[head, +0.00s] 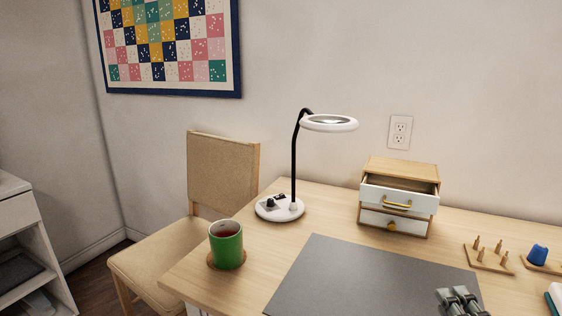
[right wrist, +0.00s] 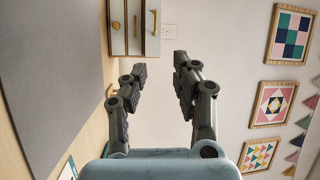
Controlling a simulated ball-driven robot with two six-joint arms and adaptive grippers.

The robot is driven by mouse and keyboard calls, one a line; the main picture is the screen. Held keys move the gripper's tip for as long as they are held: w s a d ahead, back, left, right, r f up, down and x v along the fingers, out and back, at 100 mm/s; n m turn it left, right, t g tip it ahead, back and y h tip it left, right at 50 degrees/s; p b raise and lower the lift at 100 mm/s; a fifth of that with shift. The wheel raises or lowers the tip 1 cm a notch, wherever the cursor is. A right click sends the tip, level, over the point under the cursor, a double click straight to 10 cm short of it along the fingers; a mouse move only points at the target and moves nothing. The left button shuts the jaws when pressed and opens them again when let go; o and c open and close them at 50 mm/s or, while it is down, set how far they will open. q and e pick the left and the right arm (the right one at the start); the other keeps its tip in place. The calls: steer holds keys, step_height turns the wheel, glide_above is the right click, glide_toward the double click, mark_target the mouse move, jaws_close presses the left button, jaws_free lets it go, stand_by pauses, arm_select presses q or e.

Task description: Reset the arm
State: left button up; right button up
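My right gripper (head: 460,299) shows at the bottom edge of the head view, over the front right of the grey mat. In the right wrist view its two fingers (right wrist: 160,75) are spread apart with nothing between them. The small wooden cabinet (head: 400,172) with white drawer fronts stands at the back of the table, beyond the gripper. Its upper drawer (head: 399,198) is pulled partly open and its lower drawer (head: 393,222) looks shut. The gripper is clear of the cabinet. My left gripper is in neither view.
A grey mat (head: 350,270) covers the table's middle. A green mug (head: 227,246) on a coaster and a magnifier lamp (head: 280,208) stand left. A peg board (head: 488,259) and a blue object (head: 538,254) lie right. A chair (head: 222,172) stands at the table's left side.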

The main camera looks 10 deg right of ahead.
steer(key=a+f+n+g+y, duration=0.1)
steer(key=n+g, duration=0.1)
steer(key=n, duration=0.1)
steer(key=a+f+n+g+y, duration=0.1)
steer(key=a+n+g, duration=0.1)
steer(key=n, duration=0.1)
steer(key=a+f+n+g+y, duration=0.1)
steer(key=n+g, duration=0.1)
steer(key=n, duration=0.1)
steer(key=shift+s+a+n+y, duration=0.25)
steer(key=shift+a+n+y, duration=0.15)
steer(key=s+d+n+g+h, duration=0.25)
steer(key=s+n+g, duration=0.7)
steer(key=s, duration=0.55)
step_height(320, 180, down, 25)
steer(key=s+d+g, duration=0.2)
steer(key=s+d, duration=0.1)
steer(key=s+f, duration=1.6)
steer(key=s, duration=0.1)
steer(key=shift+s+d+m+g, duration=0.3)
steer(key=shift+d+m+g, duration=0.15)
